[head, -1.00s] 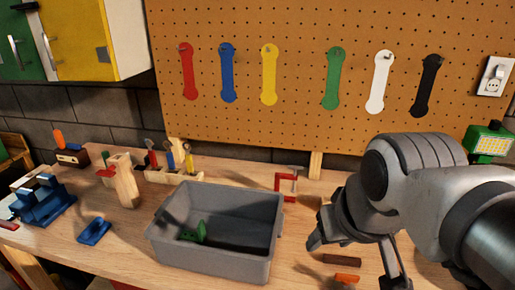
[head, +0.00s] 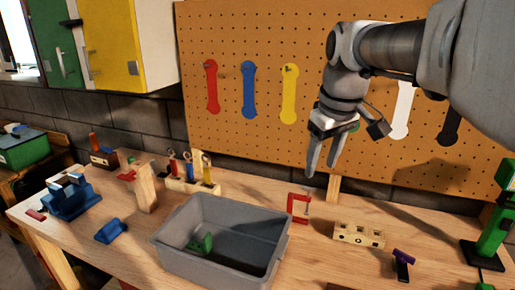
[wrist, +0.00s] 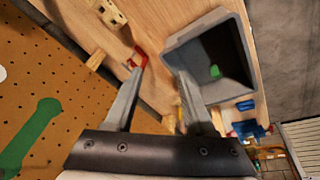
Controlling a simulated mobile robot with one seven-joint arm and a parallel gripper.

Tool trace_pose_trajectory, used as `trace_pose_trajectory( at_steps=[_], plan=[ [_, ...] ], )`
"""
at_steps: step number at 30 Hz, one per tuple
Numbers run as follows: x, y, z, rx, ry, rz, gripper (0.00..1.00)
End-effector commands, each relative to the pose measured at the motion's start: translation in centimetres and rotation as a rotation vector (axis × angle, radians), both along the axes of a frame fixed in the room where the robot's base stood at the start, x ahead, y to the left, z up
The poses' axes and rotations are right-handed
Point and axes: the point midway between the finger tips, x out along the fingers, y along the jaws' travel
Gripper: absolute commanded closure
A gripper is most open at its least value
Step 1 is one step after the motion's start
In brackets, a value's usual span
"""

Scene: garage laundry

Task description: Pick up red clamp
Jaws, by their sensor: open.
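The red clamp (head: 299,207) is C-shaped and stands on the workbench just right of the grey bin, near the pegboard's lower edge. In the wrist view the red clamp (wrist: 138,58) lies beyond the left fingertip, near the bin. My gripper (head: 323,174) is open and empty, raised in front of the pegboard, above the clamp and apart from it. In the wrist view my gripper (wrist: 160,72) shows its two fingers spread, with nothing between them.
The grey bin (head: 172,258) holds a green piece (head: 201,243). A wooden block with holes (head: 358,234) lies right of the clamp. A blue vise (head: 72,198) is at left.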

Motion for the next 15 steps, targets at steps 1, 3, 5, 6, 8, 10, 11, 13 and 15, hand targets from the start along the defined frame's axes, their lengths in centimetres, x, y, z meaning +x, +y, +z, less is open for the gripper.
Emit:
trace_pose_trajectory(
  at_steps=[1, 3, 5, 6, 8, 10, 11, 13, 15],
  plan=[
    [1.6, 0.0, -0.1, -0.009, 0.017, 0.029, 0.45],
    [3.6, 0.0, -0.2, -0.02, 0.036, 0.074, 0.45],
    [5.3, -0.1, -0.4, -0.03, 0.052, 0.115, 0.45],
    [6.4, -0.1, -0.6, -0.036, 0.063, 0.141, 0.45],
    [8.0, -0.1, -0.9, -0.046, 0.079, 0.181, 0.45],
    [9.9, 0.0, -1.5, -0.056, 0.097, 0.228, 0.45],
    [10.7, 0.0, -1.8, -0.06, 0.105, 0.249, 0.45],
    [12.4, 0.0, -2.6, -0.07, 0.124, 0.298, 0.45],
    [14.1, 0.1, -3.4, -0.08, 0.142, 0.347, 0.45]
  ],
)
